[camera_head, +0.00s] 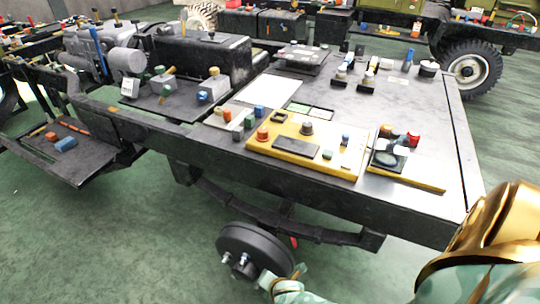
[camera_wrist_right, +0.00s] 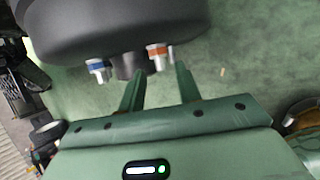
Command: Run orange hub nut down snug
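The black hub drum (camera_head: 255,248) hangs below the chassis frame in the head view and fills the top of the right wrist view (camera_wrist_right: 110,22). The orange nut (camera_wrist_right: 157,50) sits on the hub face. A blue nut (camera_wrist_right: 97,66) sits to its left, with the dark hub centre (camera_wrist_right: 130,66) between them. My right gripper (camera_wrist_right: 160,72) is open, its two green fingers apart and pointing at the hub, with the orange nut between and just beyond the tips. I cannot tell if they touch it. In the head view the right gripper (camera_head: 270,280) is close against the drum's lower right. My left gripper is out of view.
The dark chassis table (camera_head: 420,120) above the hub carries a yellow tray (camera_head: 345,170) and several small parts. A leaf spring (camera_head: 270,215) runs just above and behind the drum. Green floor (camera_head: 130,245) is open to the left. Another vehicle's wheel (camera_head: 472,68) stands at back right.

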